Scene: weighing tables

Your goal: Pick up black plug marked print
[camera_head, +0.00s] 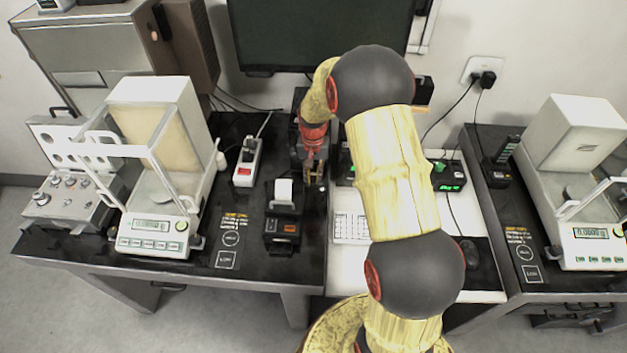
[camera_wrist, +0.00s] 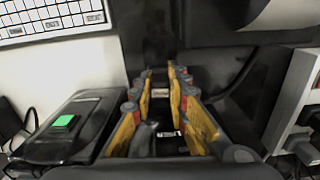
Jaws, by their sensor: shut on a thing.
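My gripper (camera_head: 314,176) reaches down at the back of the dark left table, behind the small printer. In the wrist view my gripper (camera_wrist: 163,82) has its yellow fingers on both sides of a small dark piece with a pale label, the black plug (camera_wrist: 160,92), and is shut on it. The label is too small to read. The plug is mostly hidden by the fingers, and I cannot make it out in the head view. I cannot tell whether it is clear of the surface.
A black printer (camera_head: 283,228) with white paper stands in front of my gripper. A white power strip (camera_head: 247,163) lies to the left, near a balance (camera_head: 152,232). A keyboard (camera_head: 350,228) lies to the right. A dark box with a green button (camera_wrist: 64,122) shows in the wrist view.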

